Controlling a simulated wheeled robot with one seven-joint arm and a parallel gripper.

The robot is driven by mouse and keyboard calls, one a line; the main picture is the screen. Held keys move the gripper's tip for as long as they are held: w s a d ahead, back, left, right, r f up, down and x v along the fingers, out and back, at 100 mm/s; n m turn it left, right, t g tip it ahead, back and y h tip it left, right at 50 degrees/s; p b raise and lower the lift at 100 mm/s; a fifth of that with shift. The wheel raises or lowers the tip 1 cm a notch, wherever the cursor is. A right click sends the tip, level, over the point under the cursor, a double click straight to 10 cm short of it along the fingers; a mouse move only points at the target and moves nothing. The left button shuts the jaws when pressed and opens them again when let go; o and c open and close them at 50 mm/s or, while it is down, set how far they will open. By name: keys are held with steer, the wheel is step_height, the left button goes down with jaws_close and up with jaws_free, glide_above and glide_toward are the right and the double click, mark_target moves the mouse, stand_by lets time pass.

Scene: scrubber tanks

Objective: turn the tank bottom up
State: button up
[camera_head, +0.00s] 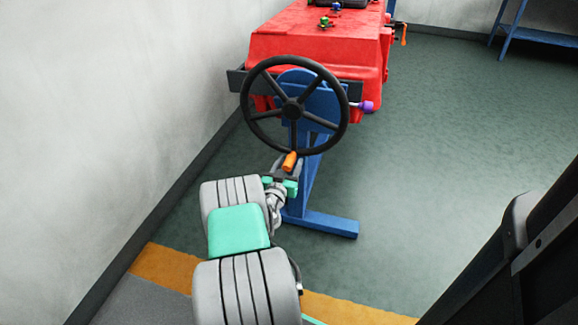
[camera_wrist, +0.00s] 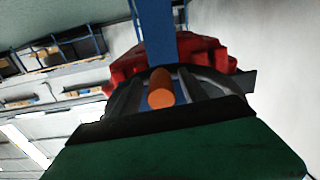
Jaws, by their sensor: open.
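The red tank (camera_head: 318,50) lies in a blue stand (camera_head: 311,170), with small fittings on its upward face. A black handwheel (camera_head: 292,104) is on its near end. An orange grip knob (camera_head: 289,161) sits at the bottom of the wheel. My gripper (camera_head: 287,170) is open right at this knob; whether a finger touches it I cannot tell. In the wrist view the orange knob (camera_wrist: 160,88) is in the middle, between two dark grey bars, with the red tank (camera_wrist: 205,52) behind. A purple knob (camera_head: 366,106) is right of the wheel.
A pale wall (camera_head: 110,120) runs close along the left. Green floor (camera_head: 450,130) is open to the right of the stand. A blue rack (camera_head: 535,35) stands at the far right. An orange handle (camera_head: 404,35) sticks out at the tank's far right.

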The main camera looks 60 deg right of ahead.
steer(key=shift+c, duration=0.4)
jaws_close()
stand_by(1.0)
